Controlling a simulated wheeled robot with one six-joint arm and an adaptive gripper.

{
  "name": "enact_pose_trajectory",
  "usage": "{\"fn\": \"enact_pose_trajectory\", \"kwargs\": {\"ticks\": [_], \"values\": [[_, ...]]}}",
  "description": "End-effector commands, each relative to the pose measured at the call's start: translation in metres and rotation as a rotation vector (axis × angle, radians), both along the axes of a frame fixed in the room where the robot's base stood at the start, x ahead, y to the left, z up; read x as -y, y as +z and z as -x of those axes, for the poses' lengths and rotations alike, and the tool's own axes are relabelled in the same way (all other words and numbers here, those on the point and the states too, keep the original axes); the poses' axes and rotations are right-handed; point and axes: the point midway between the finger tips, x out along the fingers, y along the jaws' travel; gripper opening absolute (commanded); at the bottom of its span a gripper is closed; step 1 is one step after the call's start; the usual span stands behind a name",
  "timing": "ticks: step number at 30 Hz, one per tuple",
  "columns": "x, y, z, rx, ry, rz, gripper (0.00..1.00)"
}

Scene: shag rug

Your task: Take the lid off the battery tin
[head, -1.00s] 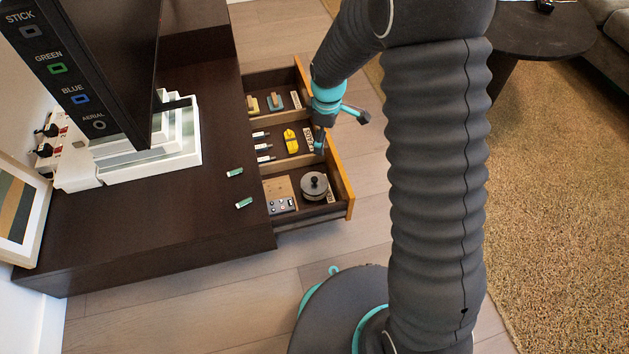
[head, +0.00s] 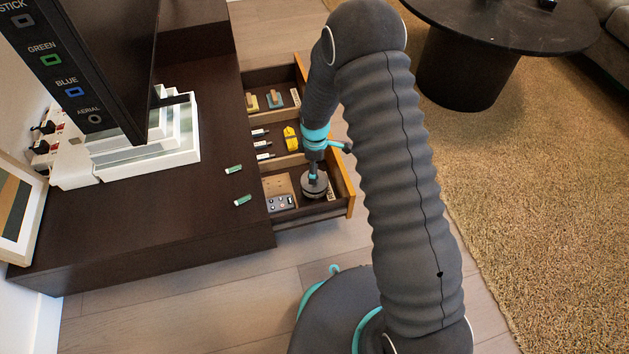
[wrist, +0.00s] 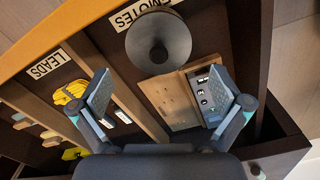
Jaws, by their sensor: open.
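The battery tin (head: 315,190) is round and dark grey, with its lid on. It stands in the nearest compartment of the open drawer (head: 347,196). In the wrist view the tin (wrist: 176,38) is at top centre, with its lid's knob (wrist: 159,53) pointing up at the camera. My gripper (head: 313,174) is above the tin in the head view and hides the knob there. In the wrist view my gripper (wrist: 161,88) is open and empty, its fingers wide apart, with the knob ahead of the gap between them. I cannot tell the exact height between fingertips and knob.
A grey remote (wrist: 206,92) and a wooden piece (wrist: 168,100) share the compartment. A yellow coiled lead (wrist: 70,92) lies past the divider. Two small green-and-white items (head: 234,170) (head: 243,200) lie on the dark cabinet (head: 190,215). A screen (head: 115,70) stands on it.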

Motion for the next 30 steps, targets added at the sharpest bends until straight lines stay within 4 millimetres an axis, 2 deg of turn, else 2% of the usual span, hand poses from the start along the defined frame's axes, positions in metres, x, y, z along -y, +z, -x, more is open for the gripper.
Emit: {"fn": "enact_pose_trajectory", "kwargs": {"ticks": [5, 15, 22, 23, 30], "values": [[0.0, -0.009, 0.0, -0.001, 0.0, 0.0, 1.0], [-0.002, -0.051, -0.002, -0.001, 0.0, 0.001, 1.0], [-0.002, -0.053, -0.002, 0.001, 0.0, 0.0, 1.0], [-0.002, -0.053, -0.002, 0.0, 0.0, 0.0, 0.97], [-0.002, -0.053, -0.002, 0.0, 0.0, 0.0, 0.38]]}}
